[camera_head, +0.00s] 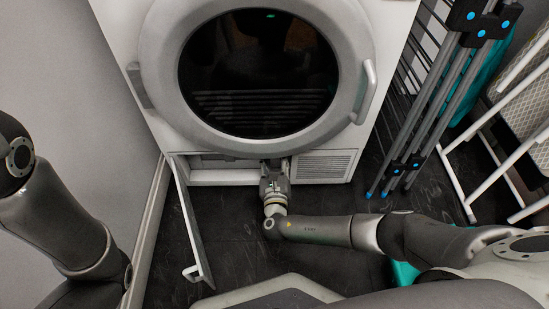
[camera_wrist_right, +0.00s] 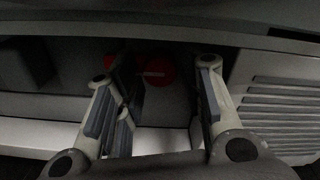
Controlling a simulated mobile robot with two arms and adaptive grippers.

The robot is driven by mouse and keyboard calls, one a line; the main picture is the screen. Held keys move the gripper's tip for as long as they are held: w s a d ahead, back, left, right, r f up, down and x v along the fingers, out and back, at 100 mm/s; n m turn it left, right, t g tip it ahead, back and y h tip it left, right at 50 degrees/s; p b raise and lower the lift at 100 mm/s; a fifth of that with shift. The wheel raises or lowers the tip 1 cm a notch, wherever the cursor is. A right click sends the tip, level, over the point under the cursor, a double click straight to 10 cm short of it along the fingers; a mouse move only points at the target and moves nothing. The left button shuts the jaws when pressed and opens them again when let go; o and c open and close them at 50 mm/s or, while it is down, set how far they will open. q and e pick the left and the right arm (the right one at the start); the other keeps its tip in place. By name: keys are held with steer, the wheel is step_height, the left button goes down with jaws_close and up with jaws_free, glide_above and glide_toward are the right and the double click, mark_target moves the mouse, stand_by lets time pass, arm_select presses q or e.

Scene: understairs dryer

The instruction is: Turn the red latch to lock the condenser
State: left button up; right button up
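The dryer's (camera_head: 355,30) lower compartment (camera_head: 215,177) is open at its base. In the right wrist view a round red latch (camera_wrist_right: 158,72) with a pale bar across it shows on the dark condenser front inside. A second red patch (camera_wrist_right: 109,60) is beside it on the left, mostly hidden by a finger. My right gripper (camera_head: 274,166) reaches into the compartment opening from the front. In the wrist view my right gripper (camera_wrist_right: 160,80) is open, with the red latch seen between its spread fingers; contact cannot be told. Only my left arm shows, not its gripper.
The compartment's flap door (camera_head: 192,225) stands swung out to the left of my right gripper. A vent grille (camera_head: 322,166) is right of the opening; it also shows in the wrist view (camera_wrist_right: 280,110). A folded drying rack (camera_head: 430,100) stands at the right.

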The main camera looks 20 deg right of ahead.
steer(key=shift+o, duration=0.7)
steer(key=v, duration=0.7)
steer(key=shift+s, duration=0.25)
steer(key=shift+a, duration=0.1)
